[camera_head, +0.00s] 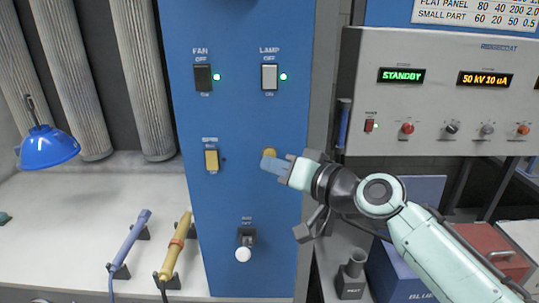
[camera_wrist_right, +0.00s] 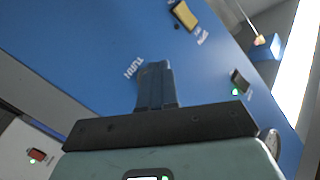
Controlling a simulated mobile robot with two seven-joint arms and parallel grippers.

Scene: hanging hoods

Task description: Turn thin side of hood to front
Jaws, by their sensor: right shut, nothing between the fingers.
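No hood can be made out for certain in either view. A blue upright panel (camera_head: 225,120) carries a small round yellow button (camera_head: 270,152). My right gripper (camera_head: 270,163) is shut and empty, its fingertips just below and in front of this button, partly overlapping it. I cannot tell whether they touch it. In the right wrist view the shut fingers (camera_wrist_right: 155,72) point at the blue panel, beside a white printed label (camera_wrist_right: 133,67) that seems to read TURN; the button is hidden there. My left gripper is not in view.
The panel also bears a black fan switch (camera_head: 203,78), a white lamp switch (camera_head: 269,77), a yellow switch (camera_head: 211,160) and a white-balled lever (camera_head: 243,254). A grey control console (camera_head: 440,90) stands right. Blue (camera_head: 130,240) and yellow (camera_head: 175,250) tools rest left, near a blue lamp (camera_head: 47,147).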

